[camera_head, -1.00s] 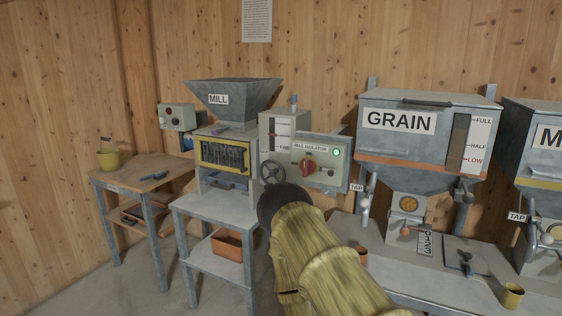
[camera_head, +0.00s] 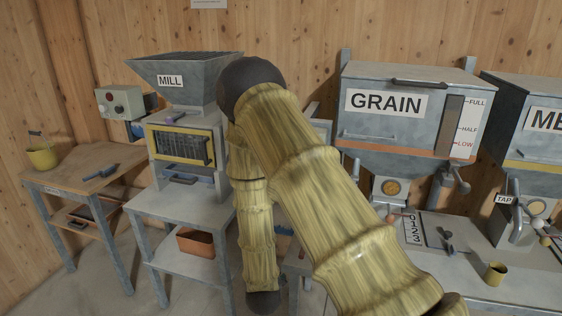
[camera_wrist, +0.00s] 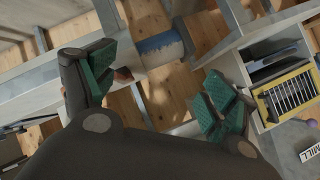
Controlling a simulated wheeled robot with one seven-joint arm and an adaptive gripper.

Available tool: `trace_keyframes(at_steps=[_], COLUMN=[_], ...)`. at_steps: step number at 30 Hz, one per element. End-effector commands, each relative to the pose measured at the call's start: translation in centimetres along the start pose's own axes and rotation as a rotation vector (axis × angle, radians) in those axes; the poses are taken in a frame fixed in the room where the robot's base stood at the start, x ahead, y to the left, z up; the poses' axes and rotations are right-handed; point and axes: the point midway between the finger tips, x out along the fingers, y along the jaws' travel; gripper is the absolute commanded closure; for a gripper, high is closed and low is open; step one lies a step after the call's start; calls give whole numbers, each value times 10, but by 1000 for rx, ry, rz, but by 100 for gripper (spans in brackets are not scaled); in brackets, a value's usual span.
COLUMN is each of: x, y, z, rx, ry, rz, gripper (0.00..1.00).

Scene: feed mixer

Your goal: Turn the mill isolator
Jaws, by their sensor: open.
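The mill (camera_head: 178,130) is grey, with a hopper labelled MILL and a yellow-framed grille, left of my arm in the head view. The mill isolator is hidden behind my arm there; only a grey panel edge (camera_head: 322,130) shows to the right of the arm. I see no red knob of it in either current view. My gripper (camera_wrist: 160,88) shows in the wrist view with its green-padded fingers apart and nothing between them. The mill's yellow grille (camera_wrist: 287,93) lies sideways at the right of that view, apart from the fingers.
A wooden table (camera_head: 85,170) with a yellow bucket (camera_head: 42,157) stands at left. A control box (camera_head: 122,103) is behind it. An orange bin (camera_head: 196,242) sits under the mill. The GRAIN hopper (camera_head: 400,120) and a bench with a yellow cup (camera_head: 495,273) are at right.

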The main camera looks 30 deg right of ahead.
Motion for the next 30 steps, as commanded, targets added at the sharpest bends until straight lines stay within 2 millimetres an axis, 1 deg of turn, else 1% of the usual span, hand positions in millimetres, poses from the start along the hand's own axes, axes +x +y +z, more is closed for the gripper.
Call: trace_keyframes(at_steps=[1,2,3,5,6,9,12,15,17,20,23,30], x=[2,2,2,-2,-5,-16,-26,-31,-31,-26,-17,15], y=[-40,-59,-82,-112,-130,-164,-185,-194,-197,-199,-201,-207], z=[-37,-56,-81,-116,-138,-182,-210,-225,-230,-236,-243,-265], rx=[123,198,294,428,509,677,786,846,861,866,865,863], ry=[85,132,191,270,316,407,463,492,500,503,503,501], rz=[-52,-82,-122,-182,-221,-309,-371,-405,-414,-417,-417,-416], gripper=[14,14,14,14,14,14,14,14,14,14,14,14])
